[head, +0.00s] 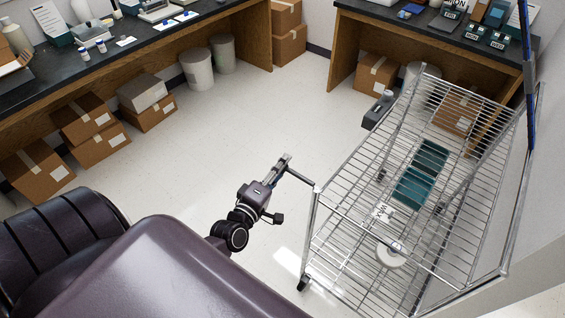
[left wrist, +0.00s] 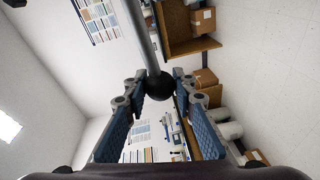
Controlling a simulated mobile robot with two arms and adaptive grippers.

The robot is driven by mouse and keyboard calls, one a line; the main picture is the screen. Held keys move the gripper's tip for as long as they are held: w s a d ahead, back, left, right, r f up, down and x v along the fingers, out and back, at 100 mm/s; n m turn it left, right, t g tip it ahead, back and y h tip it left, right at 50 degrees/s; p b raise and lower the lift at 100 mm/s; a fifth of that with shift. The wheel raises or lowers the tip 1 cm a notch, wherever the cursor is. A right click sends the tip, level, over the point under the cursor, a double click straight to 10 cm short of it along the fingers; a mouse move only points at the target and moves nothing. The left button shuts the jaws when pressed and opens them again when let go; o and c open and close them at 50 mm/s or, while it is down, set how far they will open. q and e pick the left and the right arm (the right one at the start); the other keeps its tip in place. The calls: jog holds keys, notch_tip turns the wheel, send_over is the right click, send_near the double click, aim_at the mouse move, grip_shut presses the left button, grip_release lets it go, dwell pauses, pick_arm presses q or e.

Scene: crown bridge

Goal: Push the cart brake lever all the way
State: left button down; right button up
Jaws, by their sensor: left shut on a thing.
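The cart (head: 395,195) is a silver wire-shelf cart at the right of the head view. Its brake lever (head: 301,177) is a thin metal rod sticking out to the left from the near left corner post. My left gripper (head: 283,163) is at the lever's free end. In the left wrist view the lever (left wrist: 143,35) comes down from the top and ends in a black ball knob (left wrist: 160,86) between the blue-padded fingers. The gripper is shut on this knob, which hides the exact contact. My right gripper is not in view.
Teal trays (head: 413,187) and a white round item (head: 391,254) are on the cart. Lab benches (head: 160,45) with cardboard boxes (head: 83,117) and bins (head: 197,68) stand along the back and left. The pale floor (head: 235,130) left of the cart is clear.

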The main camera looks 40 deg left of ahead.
pick_arm(q)
jog(key=f+n, duration=0.1)
jog(key=f+b, duration=0.1)
jog(key=f+n, duration=0.1)
jog(key=shift+d+f+n+h+b, duration=0.15)
jog(key=shift+d+n+h+b, duration=0.1)
jog(key=shift+n+h+b, duration=0.1)
jog(key=c, duration=2.7)
grip_release()
jog(key=shift+s+d+f+b, duration=0.1)
jog(key=shift+d+f+b, duration=0.3)
jog(key=shift+f, duration=0.35)
jog(key=shift+c, duration=0.2)
grip_shut()
jog(key=o, duration=1.1)
grip_release()
jog(key=shift+o, duration=0.3)
jog(key=s+r, duration=0.1)
jog(key=s, duration=1)
jog(key=shift+s+d+r, duration=0.3)
jog(key=shift+s+d, duration=0.1)
jog(key=shift+d, duration=0.05)
